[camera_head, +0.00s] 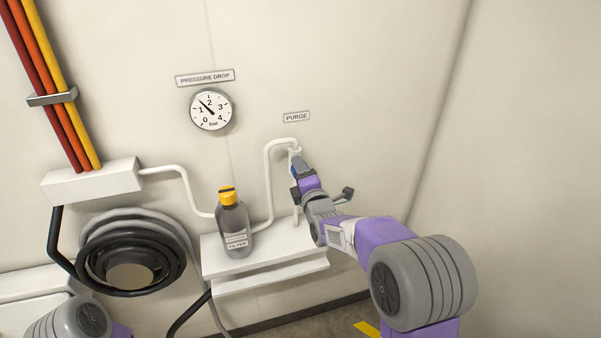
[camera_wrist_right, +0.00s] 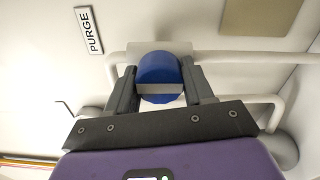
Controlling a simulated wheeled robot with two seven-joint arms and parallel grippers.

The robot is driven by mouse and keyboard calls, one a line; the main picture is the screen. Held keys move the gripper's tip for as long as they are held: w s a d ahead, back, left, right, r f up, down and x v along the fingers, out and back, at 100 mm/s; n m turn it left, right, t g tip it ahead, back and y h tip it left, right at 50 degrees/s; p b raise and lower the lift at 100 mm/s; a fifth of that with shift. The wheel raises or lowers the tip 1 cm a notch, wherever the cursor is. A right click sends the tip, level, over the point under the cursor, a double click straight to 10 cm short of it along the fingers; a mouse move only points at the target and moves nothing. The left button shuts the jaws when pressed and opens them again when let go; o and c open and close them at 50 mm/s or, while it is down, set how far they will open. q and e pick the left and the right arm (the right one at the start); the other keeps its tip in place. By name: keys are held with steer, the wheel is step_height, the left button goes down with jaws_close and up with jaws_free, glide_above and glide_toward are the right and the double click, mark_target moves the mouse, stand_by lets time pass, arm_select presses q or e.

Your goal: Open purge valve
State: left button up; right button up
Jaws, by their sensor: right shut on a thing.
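The purge valve has a round blue knob (camera_wrist_right: 158,72) with a pale bar across it, seen in the right wrist view on white piping. My right gripper (camera_wrist_right: 158,90) is shut on this knob, one finger on each side. In the head view my right gripper (camera_head: 297,172) reaches the pipe below the PURGE label (camera_head: 296,117), and a bit of blue shows at its tip. The label also shows in the right wrist view (camera_wrist_right: 89,31). The left gripper is not in view; only part of my left arm shows at the lower left.
A pressure gauge (camera_head: 211,109) under a PRESSURE DROP label (camera_head: 205,78) hangs left of the valve. A grey bottle with a yellow cap (camera_head: 234,226) stands on a white shelf (camera_head: 265,283) below. A coiled black hose (camera_head: 98,262) and coloured pipes (camera_head: 50,80) are at left.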

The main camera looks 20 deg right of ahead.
steer(key=o, duration=1)
steer(key=shift+s, duration=0.1)
steer(key=s+p, duration=0.1)
steer(key=s, duration=0.6)
steer(key=shift+s+d, duration=0.1)
steer(key=shift+s, duration=0.1)
